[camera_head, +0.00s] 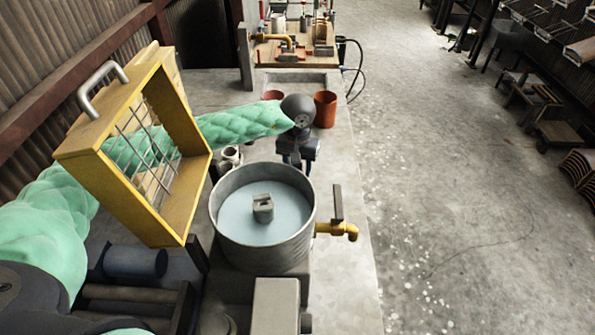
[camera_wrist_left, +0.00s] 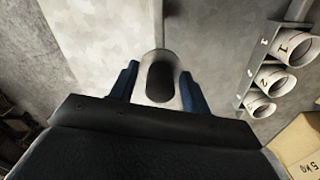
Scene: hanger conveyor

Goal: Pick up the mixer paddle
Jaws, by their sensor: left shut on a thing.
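My left gripper (camera_head: 297,160) is at the end of the green-sleeved arm, above the bench behind the round metal tub (camera_head: 225,232). In the head view the wrist and gripper hide most of the held piece. The tub holds pale blue liquid, with a grey slotted block (camera_head: 263,209) in its middle. My right gripper is not in view.
A yellow barred frame (camera_head: 183,222) with a metal handle stands around or beside my left arm. Orange pots (camera_head: 326,109) are behind the gripper. Numbered cups (camera_wrist_left: 292,46) and a cardboard box (camera_wrist_left: 302,145) are at right in the wrist view. A yellow tap (camera_head: 340,229) projects from the tub.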

